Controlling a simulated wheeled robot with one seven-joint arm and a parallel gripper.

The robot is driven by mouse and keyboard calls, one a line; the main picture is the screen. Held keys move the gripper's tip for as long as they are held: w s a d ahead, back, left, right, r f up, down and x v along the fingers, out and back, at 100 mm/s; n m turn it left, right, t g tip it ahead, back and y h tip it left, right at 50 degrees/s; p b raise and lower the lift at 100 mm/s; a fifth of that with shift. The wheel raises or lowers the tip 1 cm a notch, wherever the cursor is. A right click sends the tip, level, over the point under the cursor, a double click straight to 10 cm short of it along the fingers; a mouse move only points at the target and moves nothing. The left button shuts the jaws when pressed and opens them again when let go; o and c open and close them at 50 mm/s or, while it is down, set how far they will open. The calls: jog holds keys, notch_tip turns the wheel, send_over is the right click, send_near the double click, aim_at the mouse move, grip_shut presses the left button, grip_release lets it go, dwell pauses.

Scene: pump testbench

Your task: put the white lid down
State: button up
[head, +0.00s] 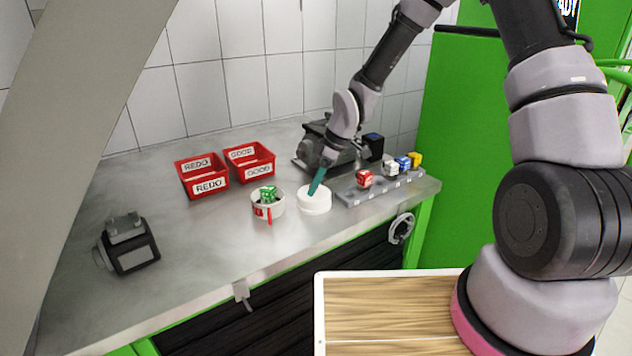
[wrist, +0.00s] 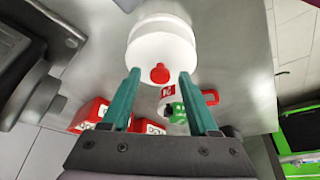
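The white lid (head: 315,202) is round, with a red knob (wrist: 160,73) that shows in the wrist view. It is at the bench's front, right of the white cup (head: 260,211). A second white round part shows against it in the wrist view; I cannot tell whether this is a base under the lid. My gripper (head: 312,192) points down at the lid's top. In the wrist view its teal fingers (wrist: 159,72) are apart, with the knob between their tips and gaps on both sides. The knob is hidden in the head view.
The cup holds green pieces (head: 268,193) and has a red handle. Red bins (head: 209,186) stand behind left. A grey rack (head: 356,196) with coloured blocks is close on the right, with a dark pump (head: 308,150) behind. The bench's left front is clear around a small dark device (head: 133,258).

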jog(key=s+d+r+m+t+h, duration=0.1)
jog(key=s+d+r+m, duration=0.15)
jog(key=d+r, duration=0.45)
jog(key=s+d+r+m+t+h, duration=0.15)
jog(key=d+r+m, duration=0.3)
jog(key=r, duration=0.55)
jog(key=s+d+r+m+t+h, duration=0.1)
jog(key=s+d+r+m, duration=0.2)
jog(key=d+r, duration=0.4)
jog(key=s+d+r+m+t+y, duration=0.1)
jog(key=s+d+r+m+t, duration=0.2)
jog(key=s+r+m, duration=0.7)
jog(key=s+d+r, duration=0.1)
jog(key=s+d, duration=0.1)
jog(key=shift+s+d, duration=0.3)
jog(key=shift+d, duration=0.1)
